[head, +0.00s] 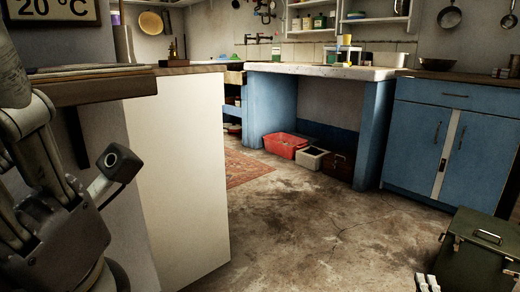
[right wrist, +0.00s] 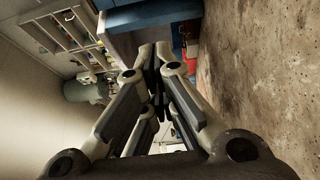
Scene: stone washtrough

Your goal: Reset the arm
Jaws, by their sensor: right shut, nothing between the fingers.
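My right gripper (head: 427,283) shows only as pale finger parts at the bottom edge of the head view, right of centre, beside a green box. In the right wrist view its fingers (right wrist: 157,65) come together at the tips, with nothing held. The floor and blue furniture lie beyond them. My left arm fills the left edge of the head view, close to the camera.
The near counter (head: 180,70) with a white side panel stands close on the left. A stone washtrough (head: 330,71) on blue supports is at the back. Red and white boxes (head: 285,145) sit below it. The green box (head: 470,250) is at bottom right. The middle floor is clear.

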